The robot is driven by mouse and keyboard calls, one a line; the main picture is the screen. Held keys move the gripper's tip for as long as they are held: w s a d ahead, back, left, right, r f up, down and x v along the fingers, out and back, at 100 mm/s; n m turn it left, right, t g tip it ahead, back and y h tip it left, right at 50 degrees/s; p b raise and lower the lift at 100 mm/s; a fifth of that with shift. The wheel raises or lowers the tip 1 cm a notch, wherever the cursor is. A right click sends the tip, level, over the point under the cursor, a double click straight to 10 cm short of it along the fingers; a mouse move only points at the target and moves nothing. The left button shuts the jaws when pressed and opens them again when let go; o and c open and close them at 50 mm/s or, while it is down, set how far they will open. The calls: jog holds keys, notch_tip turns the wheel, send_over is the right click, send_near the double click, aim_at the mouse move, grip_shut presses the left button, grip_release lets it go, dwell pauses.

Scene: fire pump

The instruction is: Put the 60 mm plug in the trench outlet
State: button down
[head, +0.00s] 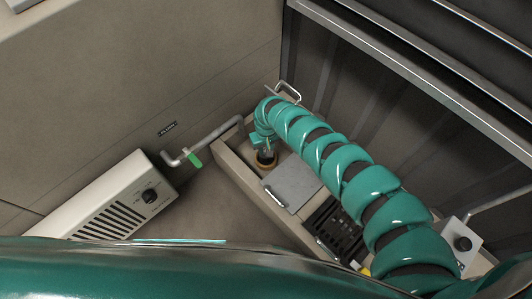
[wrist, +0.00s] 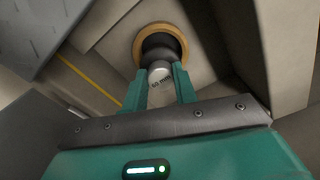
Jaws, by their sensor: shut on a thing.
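The tan trench wall (head: 247,184) surrounds the outlet. A grey plate (head: 293,185) and a dark grating (head: 338,228) lie right of it. A pipe with a green lever (head: 194,159) and a white louvred box (head: 118,203) stand left. A grey box with a black knob (head: 463,243) stands right.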

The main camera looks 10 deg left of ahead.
jog(key=shift+f+b, duration=0.8)
jog(key=shift+f, duration=0.7)
jog(key=shift+f, duration=0.2)
jog(key=c, duration=1.1)
grip_release()
notch_tip(320, 180, up, 11)
jog(key=p, duration=0.7)
jog(key=shift+r, duration=0.2)
jog(key=shift+r+p, duration=0.35)
jog(key=shift+r, duration=0.15)
